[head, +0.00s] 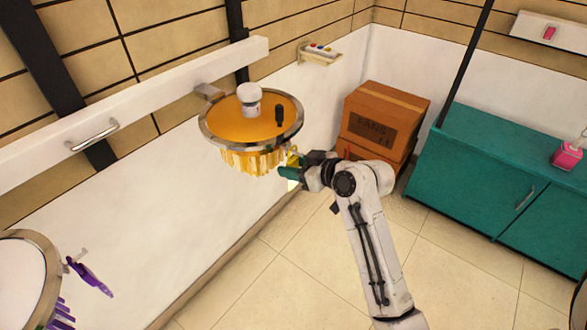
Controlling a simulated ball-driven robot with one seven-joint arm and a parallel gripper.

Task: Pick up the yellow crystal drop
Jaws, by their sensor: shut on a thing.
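My gripper (290,173) is at the right side of the round chandelier (205,133), just below its metal rim. Its jaws are shut on a yellow crystal drop (293,158), which shows as a small yellow patch at the fingertips. The chandelier has an orange top plate and a fringe of amber drops (250,162) hanging under the rim. I cannot tell whether the held drop is still joined to the chandelier. Part of the drop is hidden by the fingers.
A second chandelier (50,285) with purple drops is at the lower left, beside a purple object (90,278). Stacked brown boxes (382,115) stand in the corner. The tiled floor (260,285) is clear.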

